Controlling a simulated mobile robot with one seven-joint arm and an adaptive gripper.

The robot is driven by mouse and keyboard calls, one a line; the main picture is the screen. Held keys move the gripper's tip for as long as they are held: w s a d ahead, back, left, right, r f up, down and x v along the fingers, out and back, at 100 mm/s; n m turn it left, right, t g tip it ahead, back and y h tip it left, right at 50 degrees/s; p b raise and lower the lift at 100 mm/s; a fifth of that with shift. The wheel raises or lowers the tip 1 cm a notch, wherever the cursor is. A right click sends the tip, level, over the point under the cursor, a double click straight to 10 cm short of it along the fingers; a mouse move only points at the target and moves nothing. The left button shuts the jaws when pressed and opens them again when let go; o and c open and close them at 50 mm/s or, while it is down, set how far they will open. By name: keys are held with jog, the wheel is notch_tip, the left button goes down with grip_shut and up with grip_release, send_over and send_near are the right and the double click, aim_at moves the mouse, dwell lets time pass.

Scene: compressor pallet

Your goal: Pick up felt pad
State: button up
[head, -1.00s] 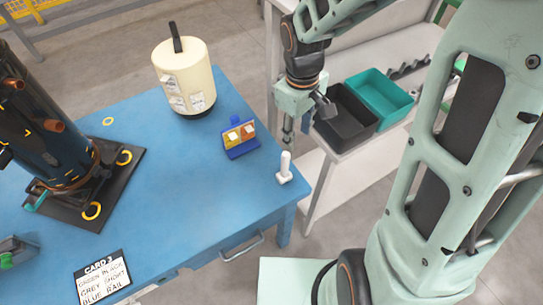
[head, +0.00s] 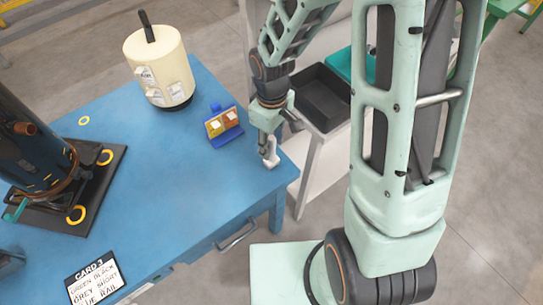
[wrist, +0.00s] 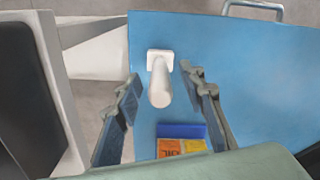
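A white piece (head: 271,161) with a square foot and a round upright stem stands near the right corner of the blue table (head: 175,210). It may be the felt pad, but its material cannot be told. In the wrist view the same white piece (wrist: 160,85) shows between the two fingers. My gripper (wrist: 163,88) is open, with a gap on each side of the stem. In the head view my gripper (head: 267,148) points down over the piece and hides most of its stem. Contact does not show.
A blue holder (head: 226,138) with yellow and orange packets stands close to my gripper. A cream canister (head: 162,65) stands behind it, and a dark cylinder (head: 28,145) stands left. A black bin (head: 322,97) and a teal bin (head: 340,63) sit right. A card (head: 95,280) lies in front.

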jog(key=shift+f, duration=0.4)
jog(key=shift+c, duration=0.3)
grip_shut()
jog(key=shift+r, duration=0.15)
